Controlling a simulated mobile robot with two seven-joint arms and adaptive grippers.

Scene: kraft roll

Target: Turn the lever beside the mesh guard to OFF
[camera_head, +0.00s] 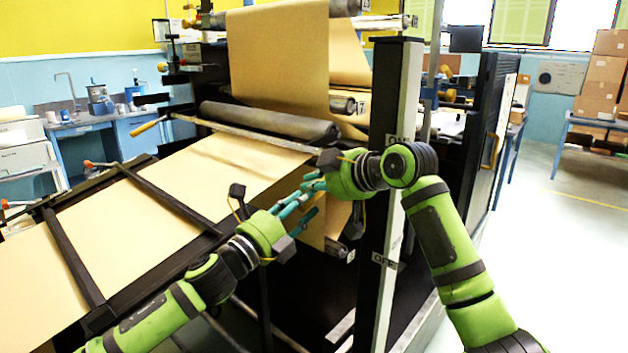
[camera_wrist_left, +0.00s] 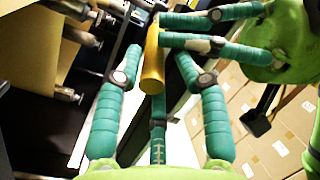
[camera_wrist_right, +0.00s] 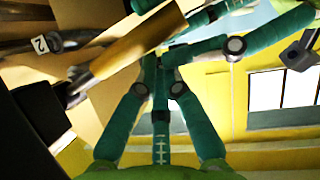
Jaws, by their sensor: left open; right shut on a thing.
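The lever shows as a yellow handle (camera_wrist_left: 152,62) in the left wrist view and as a yellow-brown handle (camera_wrist_right: 138,42) on a dark arm in the right wrist view. In the head view the grippers hide it. My right gripper (camera_head: 316,182) is shut on the handle; its fingers reach it from the right in the left wrist view. My left gripper (camera_head: 302,204) is open, close below, with its fingers on both sides of the handle's end; contact is unclear. The post carries an ON label (camera_head: 396,140), partly covered by my right wrist, and an OFF label (camera_head: 384,260) lower down.
Kraft paper (camera_head: 278,60) runs over the machine's rollers and down a sloped frame (camera_head: 75,255) at left. The dark post (camera_head: 388,90) stands close to my right wrist. A tall dark panel (camera_head: 488,125) stands behind it. Open floor (camera_head: 570,230) lies at right.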

